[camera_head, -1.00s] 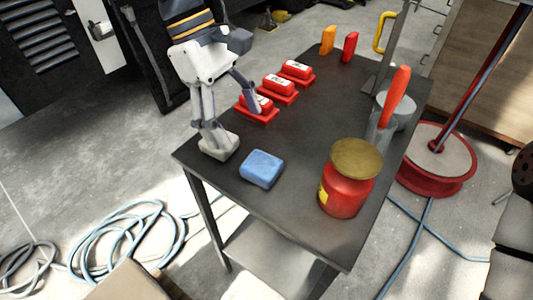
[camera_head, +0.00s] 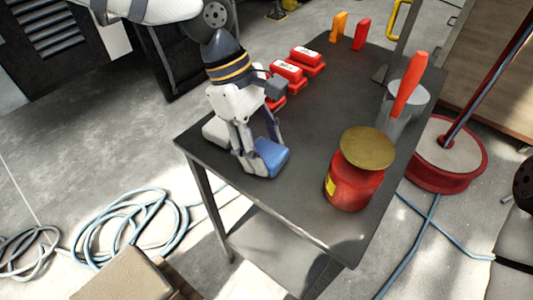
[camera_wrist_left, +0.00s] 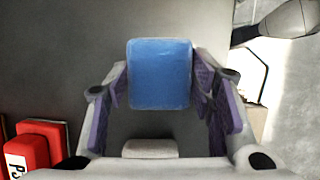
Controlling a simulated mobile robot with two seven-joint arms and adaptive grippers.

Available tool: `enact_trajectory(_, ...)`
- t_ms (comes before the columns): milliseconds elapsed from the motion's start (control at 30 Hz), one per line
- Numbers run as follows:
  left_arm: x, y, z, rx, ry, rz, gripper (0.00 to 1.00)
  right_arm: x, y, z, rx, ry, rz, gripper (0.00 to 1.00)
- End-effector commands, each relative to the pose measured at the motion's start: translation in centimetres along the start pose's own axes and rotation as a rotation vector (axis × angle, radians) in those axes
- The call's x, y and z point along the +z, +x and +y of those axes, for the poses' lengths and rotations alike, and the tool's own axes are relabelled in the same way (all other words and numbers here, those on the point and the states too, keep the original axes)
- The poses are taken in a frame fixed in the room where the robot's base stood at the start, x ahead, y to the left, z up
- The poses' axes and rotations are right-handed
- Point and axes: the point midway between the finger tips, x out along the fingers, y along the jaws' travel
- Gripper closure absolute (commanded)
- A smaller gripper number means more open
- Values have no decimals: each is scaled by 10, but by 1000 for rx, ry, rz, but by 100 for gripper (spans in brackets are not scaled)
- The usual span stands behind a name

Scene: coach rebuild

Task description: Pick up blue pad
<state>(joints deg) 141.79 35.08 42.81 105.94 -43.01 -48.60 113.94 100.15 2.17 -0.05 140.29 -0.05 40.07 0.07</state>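The blue pad (camera_head: 271,157) lies on the dark table near its front left edge. My left gripper (camera_head: 262,150) is open and reaches down over the pad, with one finger on each side. In the left wrist view, the blue pad (camera_wrist_left: 160,74) lies between the far parts of the purple-lined fingers (camera_wrist_left: 162,92). The fingers are close to its sides; firm contact on both sides cannot be made out. My right gripper is not in view.
A pale grey pad (camera_head: 214,131) sits beside the left gripper. A red jar with a brown lid (camera_head: 353,186) stands right of the blue pad. Red labelled blocks (camera_head: 287,72) lie behind the gripper. The table (camera_head: 300,222) is bare toward the front.

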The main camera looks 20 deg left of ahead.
Motion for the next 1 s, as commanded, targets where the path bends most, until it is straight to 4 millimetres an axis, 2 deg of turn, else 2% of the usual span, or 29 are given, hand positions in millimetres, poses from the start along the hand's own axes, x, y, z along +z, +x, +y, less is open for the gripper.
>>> enact_trajectory(67,0,0,0,-1,0,0,70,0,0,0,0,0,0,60)
enact_trajectory(100,0,0,0,-1,0,0,73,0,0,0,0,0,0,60)
enact_trajectory(333,1,-4,0,0,0,1,73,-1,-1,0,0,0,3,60)
enact_trajectory(433,6,-16,1,5,2,3,73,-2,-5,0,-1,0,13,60)
enact_trajectory(500,12,-32,1,9,3,4,73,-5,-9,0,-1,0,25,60)
enact_trajectory(733,62,-88,-46,24,13,11,73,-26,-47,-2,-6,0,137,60)
enact_trajectory(867,85,-95,-84,20,11,11,73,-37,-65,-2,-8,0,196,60)
enact_trajectory(1000,99,-93,-108,4,2,4,73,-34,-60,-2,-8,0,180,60)
